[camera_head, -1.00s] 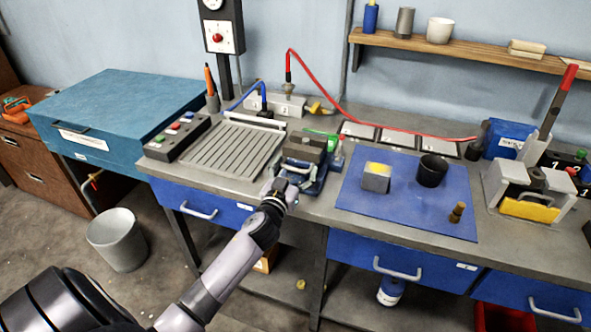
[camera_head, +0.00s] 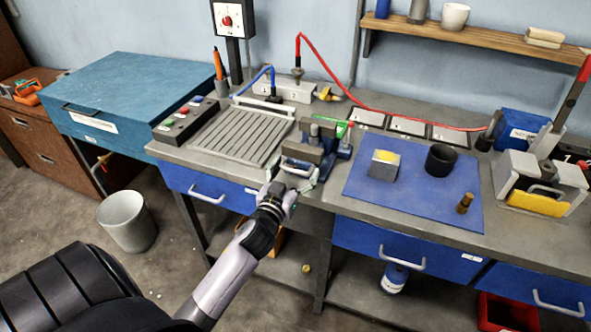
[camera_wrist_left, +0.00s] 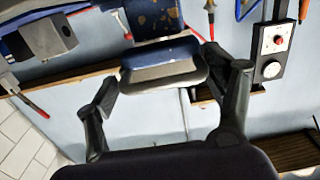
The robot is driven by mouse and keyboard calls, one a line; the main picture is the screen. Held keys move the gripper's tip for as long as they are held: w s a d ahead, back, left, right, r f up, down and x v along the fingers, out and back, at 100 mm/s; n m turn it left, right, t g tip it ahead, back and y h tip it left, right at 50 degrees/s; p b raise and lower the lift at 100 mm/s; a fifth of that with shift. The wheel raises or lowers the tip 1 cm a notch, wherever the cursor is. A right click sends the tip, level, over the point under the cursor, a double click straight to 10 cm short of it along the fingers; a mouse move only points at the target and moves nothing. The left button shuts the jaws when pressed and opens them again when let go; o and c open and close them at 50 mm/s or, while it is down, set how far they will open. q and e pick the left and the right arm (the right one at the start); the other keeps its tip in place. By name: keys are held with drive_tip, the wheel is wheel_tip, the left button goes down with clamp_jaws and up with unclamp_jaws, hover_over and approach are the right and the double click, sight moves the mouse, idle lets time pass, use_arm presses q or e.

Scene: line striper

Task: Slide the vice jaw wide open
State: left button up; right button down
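The vice (camera_head: 304,152) stands on the bench near its front edge, right of the ribbed grey plate. It has dark grey jaw blocks on a blue body. My left gripper (camera_head: 283,188) is low at the vice's front end, by the bench edge. In the left wrist view, its two dark fingers (camera_wrist_left: 170,92) are wide apart. My right gripper is in no view.
The ribbed plate (camera_head: 243,137) lies left of the vice, with a button box (camera_head: 186,120) beyond it. A blue mat (camera_head: 408,205) on the right carries a metal block (camera_head: 384,166), a black cup (camera_head: 439,160) and a brass piece (camera_head: 464,204). Drawer handles stick out below the bench edge.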

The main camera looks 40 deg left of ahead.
use_arm(q)
drive_tip(key=shift+s+f, duration=0.1)
drive_tip(key=shift+f, duration=0.35)
drive_tip(key=v, duration=1.1)
drive_tip(key=shift+s+d+r, duration=0.2)
drive_tip(key=shift+s+r, duration=0.2)
drive_tip(key=shift+r, duration=0.05)
drive_tip(key=s+d+f+m+g+h, duration=0.1)
drive_tip(key=s+d+f+g, duration=0.2)
drive_tip(key=f, duration=0.9)
drive_tip(key=s+d+f+m+g+h, duration=0.1)
drive_tip(key=s+d+f+g, duration=0.15)
drive_tip(key=f, duration=1.05)
drive_tip(key=s+d+f+g+h, duration=0.1)
drive_tip(key=s+d+f+g, duration=0.2)
drive_tip(key=f, duration=0.9)
drive_tip(key=s+f+m+g, duration=0.1)
drive_tip(key=s+f+g, duration=0.1)
drive_tip(key=s+f, duration=0.4)
drive_tip(key=s+d+f+m+g, duration=0.1)
drive_tip(key=s+f+g, duration=0.2)
drive_tip(key=s, duration=0.9)
drive_tip(key=s+f+m+g+h, duration=0.1)
drive_tip(key=s+f+g, duration=0.2)
drive_tip(key=s+f, duration=0.6)
drive_tip(key=shift+d, duration=0.2)
